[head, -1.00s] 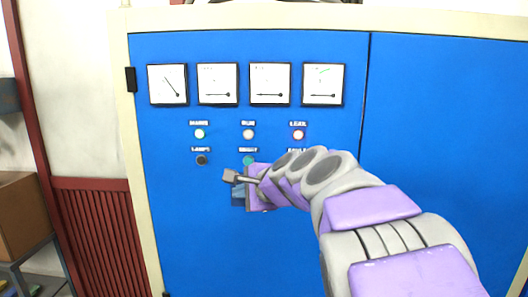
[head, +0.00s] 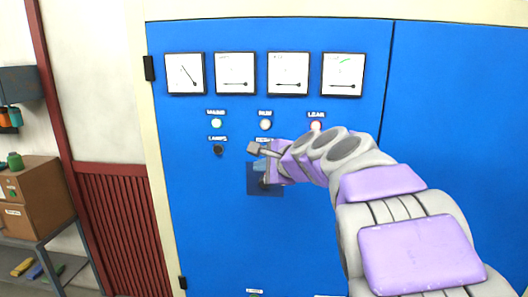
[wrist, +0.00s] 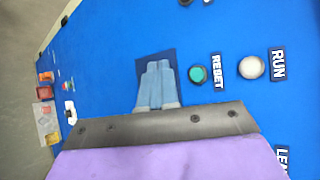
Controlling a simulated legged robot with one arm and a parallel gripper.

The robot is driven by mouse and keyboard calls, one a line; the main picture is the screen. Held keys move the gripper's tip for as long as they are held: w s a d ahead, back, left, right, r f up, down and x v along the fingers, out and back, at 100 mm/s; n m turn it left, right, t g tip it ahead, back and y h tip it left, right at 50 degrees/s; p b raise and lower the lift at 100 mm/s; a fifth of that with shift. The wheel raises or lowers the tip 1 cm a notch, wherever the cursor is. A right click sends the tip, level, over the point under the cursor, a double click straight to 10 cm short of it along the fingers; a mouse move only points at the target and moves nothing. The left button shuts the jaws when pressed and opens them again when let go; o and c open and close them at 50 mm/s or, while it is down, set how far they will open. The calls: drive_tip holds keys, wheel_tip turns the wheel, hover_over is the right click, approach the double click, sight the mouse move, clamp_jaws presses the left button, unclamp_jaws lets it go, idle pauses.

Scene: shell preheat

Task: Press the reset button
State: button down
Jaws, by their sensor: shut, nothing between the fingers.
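The reset button is a round teal button (wrist: 197,74) beside the label RESET (wrist: 216,73) on the blue cabinet front, seen in the wrist view. In the head view my gripper hides the button, and only part of its label (head: 265,139) shows. My gripper (wrist: 157,68) has its light blue fingers shut together with nothing between them. In the wrist view the fingertips are left of the button, apart from it, over a dark blue patch (wrist: 143,62). In the head view the gripper (head: 257,167) is just below the label. The gap to the panel is hard to tell.
The RUN lamp (wrist: 251,67) is close to the button. The MAINS lamp (head: 216,123), LEAK lamp (head: 316,125) and black LAMPS knob (head: 218,150) are nearby. Several gauges (head: 235,73) line the top. A shelf with boxes (head: 33,195) stands left.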

drive_tip(key=w+p, duration=0.3)
drive_tip(key=w, duration=0.3)
drive_tip(key=shift+w+d, duration=0.15)
drive_tip(key=shift+w, duration=0.15)
drive_tip(key=shift+w+r, duration=0.1)
drive_tip(key=shift+r, duration=0.05)
idle(1.6)
drive_tip(key=shift+w+d+p, duration=0.15)
drive_tip(key=shift+w+p, duration=0.1)
drive_tip(key=shift+p, duration=0.15)
drive_tip(key=shift+w+p, duration=0.3)
drive_tip(key=shift+w, duration=0.1)
idle(0.8)
drive_tip(key=shift+s+b, duration=0.35)
drive_tip(key=shift+s, duration=0.5)
